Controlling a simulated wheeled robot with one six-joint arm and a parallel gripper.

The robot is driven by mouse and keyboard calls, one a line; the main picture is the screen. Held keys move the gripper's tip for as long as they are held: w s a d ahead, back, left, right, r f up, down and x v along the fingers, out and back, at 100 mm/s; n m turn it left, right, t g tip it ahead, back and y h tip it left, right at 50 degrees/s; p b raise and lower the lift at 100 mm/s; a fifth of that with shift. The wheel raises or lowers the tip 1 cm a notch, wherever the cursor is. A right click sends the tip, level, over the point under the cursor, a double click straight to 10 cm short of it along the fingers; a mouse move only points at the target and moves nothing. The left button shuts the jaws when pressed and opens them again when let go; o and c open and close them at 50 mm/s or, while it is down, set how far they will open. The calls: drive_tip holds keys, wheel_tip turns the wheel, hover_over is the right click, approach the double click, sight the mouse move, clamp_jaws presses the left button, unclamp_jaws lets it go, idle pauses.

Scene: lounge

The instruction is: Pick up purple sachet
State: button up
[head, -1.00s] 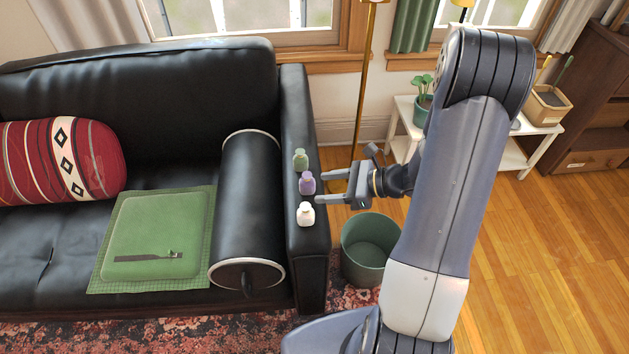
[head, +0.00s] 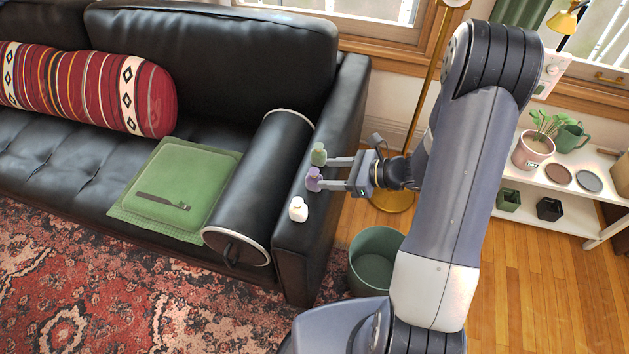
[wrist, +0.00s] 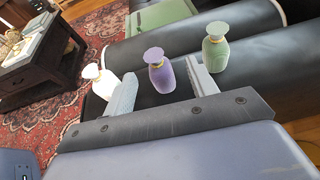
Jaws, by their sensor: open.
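No sachet shows; the purple thing is a small purple bottle (head: 313,181) with a round cap, upright on the sofa's black armrest (head: 340,120). A green bottle (head: 318,155) stands behind it and a white bottle (head: 298,210) in front. My gripper (head: 329,173) is open and empty, reaching in from the right, its fingertips close to the purple bottle. In the wrist view the purple bottle (wrist: 159,72) shows in the gap between the two fingers, near their tips. The white bottle (wrist: 102,82) is outside the left finger, and the green bottle (wrist: 216,50) is outside the right finger.
A black bolster (head: 262,180) lies along the armrest's inner side. A green cushion (head: 185,185) lies on the seat. A green bin (head: 376,258) stands on the floor below my gripper. A brass lamp pole (head: 425,80) rises behind it, and a white shelf (head: 545,210) stands at right.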

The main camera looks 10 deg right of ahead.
sight(315, 175)
drive_tip(key=x, duration=0.4)
drive_tip(key=shift+s+f, duration=0.25)
drive_tip(key=shift+f, duration=0.05)
drive_tip(key=shift+w+a+f, duration=0.2)
drive_tip(key=shift+w+a, duration=0.05)
drive_tip(key=shift+a, duration=0.35)
drive_tip(key=shift+c, duration=0.2)
drive_tip(key=c, duration=1)
drive_tip(key=shift+r, duration=0.15)
